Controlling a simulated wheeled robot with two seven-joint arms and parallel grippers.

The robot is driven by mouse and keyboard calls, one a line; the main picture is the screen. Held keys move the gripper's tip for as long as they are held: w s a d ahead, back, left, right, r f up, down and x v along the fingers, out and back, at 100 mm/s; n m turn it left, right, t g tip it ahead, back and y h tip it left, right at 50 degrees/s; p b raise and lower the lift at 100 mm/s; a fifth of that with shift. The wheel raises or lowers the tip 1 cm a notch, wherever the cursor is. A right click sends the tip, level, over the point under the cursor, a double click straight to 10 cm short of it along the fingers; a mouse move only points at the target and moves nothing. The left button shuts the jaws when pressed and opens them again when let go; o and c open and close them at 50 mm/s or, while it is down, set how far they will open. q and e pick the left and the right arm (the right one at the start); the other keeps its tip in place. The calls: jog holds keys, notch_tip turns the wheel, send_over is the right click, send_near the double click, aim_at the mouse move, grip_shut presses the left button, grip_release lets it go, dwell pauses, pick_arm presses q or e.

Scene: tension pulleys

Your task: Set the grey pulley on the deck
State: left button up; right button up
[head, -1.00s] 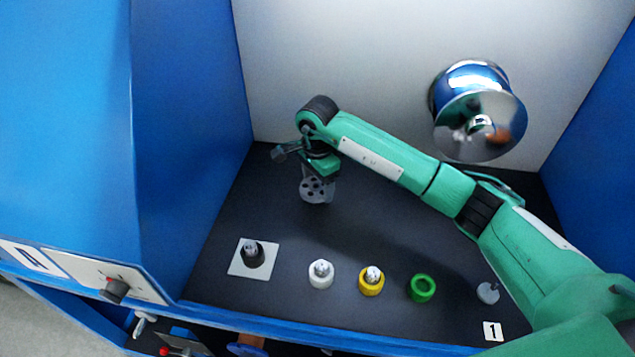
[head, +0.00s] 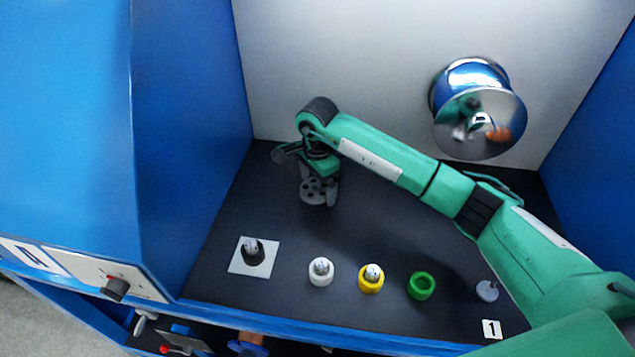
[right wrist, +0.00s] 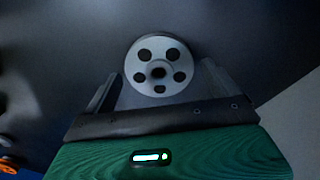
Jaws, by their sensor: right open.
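The grey pulley (head: 316,191), a round disc with several holes, appears to lie flat on the dark deck (head: 262,205) towards the back left. In the right wrist view the pulley (right wrist: 158,66) faces the camera, between the fingers. My right gripper (head: 319,184) is open above it, one finger on each side, with a visible gap to the pulley's rim. The wrist partly covers the pulley's far side in the head view. My left gripper is not in view.
In front stand a dark post on a white plate (head: 237,264), a white pulley (head: 320,278), a yellow pulley (head: 370,285), a green ring (head: 421,286) and a small grey stub (head: 487,291). Blue walls flank the deck. A chrome drum (head: 465,85) sticks out from the back wall.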

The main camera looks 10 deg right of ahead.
notch_tip(320, 180, up, 3)
jog(key=shift+w+r+b, duration=0.1)
jog(key=shift+b, duration=0.35)
pick_arm(q)
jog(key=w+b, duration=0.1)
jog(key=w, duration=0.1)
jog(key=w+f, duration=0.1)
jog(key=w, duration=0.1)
jog(key=shift+b, duration=0.35)
pick_arm(e)
notch_tip(320, 180, up, 9)
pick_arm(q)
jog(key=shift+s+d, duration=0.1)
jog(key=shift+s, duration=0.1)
